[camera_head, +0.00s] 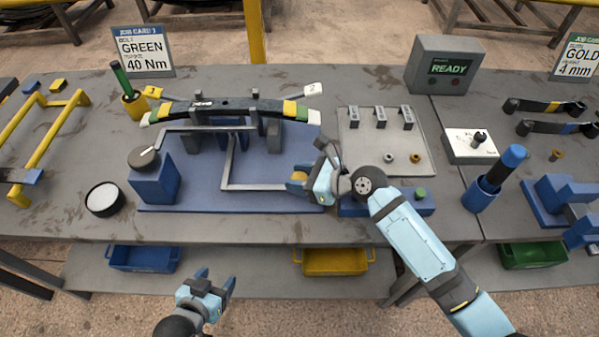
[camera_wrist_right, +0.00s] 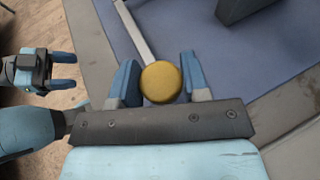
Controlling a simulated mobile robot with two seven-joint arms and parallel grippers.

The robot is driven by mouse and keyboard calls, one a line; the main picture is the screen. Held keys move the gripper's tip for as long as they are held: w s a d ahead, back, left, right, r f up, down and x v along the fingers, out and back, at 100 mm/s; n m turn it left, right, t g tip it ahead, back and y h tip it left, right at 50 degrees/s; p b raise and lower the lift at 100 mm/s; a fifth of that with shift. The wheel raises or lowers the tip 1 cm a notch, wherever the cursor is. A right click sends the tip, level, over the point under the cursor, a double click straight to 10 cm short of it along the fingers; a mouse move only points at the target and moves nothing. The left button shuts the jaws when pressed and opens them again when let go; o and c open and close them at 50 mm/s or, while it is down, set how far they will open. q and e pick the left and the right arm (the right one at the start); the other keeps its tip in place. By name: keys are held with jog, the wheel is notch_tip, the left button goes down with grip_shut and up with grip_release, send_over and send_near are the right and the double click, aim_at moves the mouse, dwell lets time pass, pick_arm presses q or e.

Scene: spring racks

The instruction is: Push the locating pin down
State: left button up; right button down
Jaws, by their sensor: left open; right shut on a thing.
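A round yellow knob (camera_wrist_right: 161,82) sits at the end of a thin grey bar (camera_wrist_right: 137,30). My right gripper (camera_head: 303,180) is shut on this knob, with one finger on each side of it. In the head view the knob (camera_head: 298,176) is partly hidden by the gripper. The grey bar (camera_head: 226,165) bends across a blue base plate (camera_head: 180,196), below a striped leaf spring (camera_head: 235,104). I cannot tell for sure which part is the locating pin. My left gripper (camera_head: 212,284) is open and empty, in front of the bench; it also shows in the right wrist view (camera_wrist_right: 66,72).
A blue post with a dark dial (camera_head: 143,157) and a round black-rimmed dish (camera_head: 103,198) stand at left. A grey plate with clips (camera_head: 385,150) lies at right, before the READY box (camera_head: 445,65). A blue-handled tool (camera_head: 497,178) stands further right. Bins hang below.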

notch_tip(320, 180, down, 3)
jog(key=shift+r, duration=0.2)
jog(key=shift+s, duration=0.1)
jog(key=shift+f, duration=0.1)
jog(key=c, duration=0.7)
grip_release()
jog(key=shift+r, duration=0.2)
notch_tip(320, 180, up, 20)
jog(key=p, duration=0.2)
jog(key=shift+f+p, duration=0.1)
jog(key=shift+p, duration=0.2)
